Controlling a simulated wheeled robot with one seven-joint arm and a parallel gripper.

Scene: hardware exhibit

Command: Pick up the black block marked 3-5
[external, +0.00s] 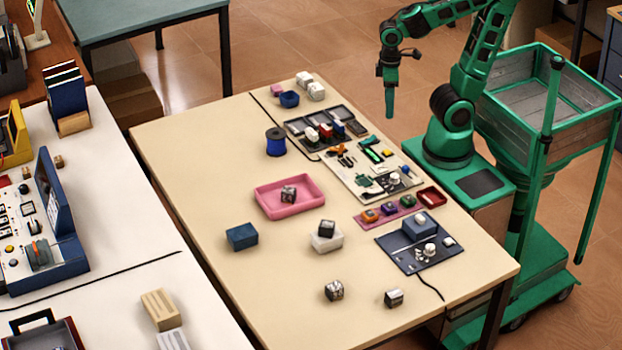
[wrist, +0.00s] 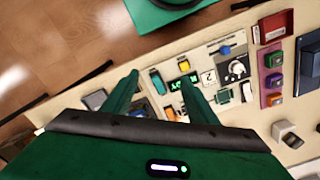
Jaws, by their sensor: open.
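Several small dark blocks with pale markings show in the external view; none of the markings can be read, so I cannot tell which is 3-5. One dark block (external: 288,195) sits in the pink tray (external: 262,208). Another dark block (external: 326,228) rests on a white box (external: 327,243). Two more, a dark block (external: 334,291) and a smaller dark block (external: 394,298), stand on the table near its front corner. In the wrist view my gripper (wrist: 160,78) is open and empty.
The pale table (external: 200,150) holds a blue box (external: 242,237), a blue spool (external: 275,142), an electronics board (external: 350,180), a pink button strip (external: 388,210) and a navy panel (external: 400,260) with a trailing cable. The table's left part is mostly clear.

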